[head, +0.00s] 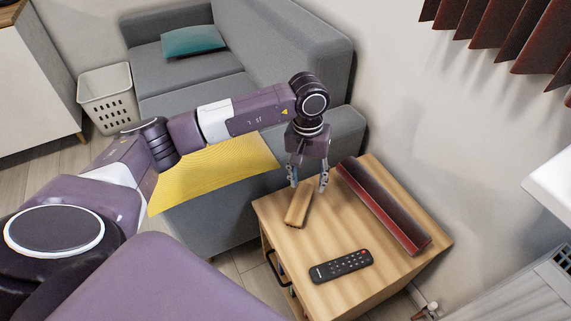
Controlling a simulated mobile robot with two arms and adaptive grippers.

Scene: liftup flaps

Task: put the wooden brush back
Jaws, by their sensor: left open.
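The wooden brush (298,208) is a small light-brown block lying near the left edge of the wooden side table (330,235). My left gripper (308,186) points down at the brush's far end, with its two fingers spread apart. The fingers are not closed on the brush. I cannot tell whether the fingertips touch the brush or hover just above it. My right gripper is not in view.
A dark red, long box-like object (383,205) lies along the table's back right edge. A black remote (341,266) lies at the front. A grey sofa (285,45) with a yellow cloth (215,175) stands behind. A white basket (108,97) is at the left.

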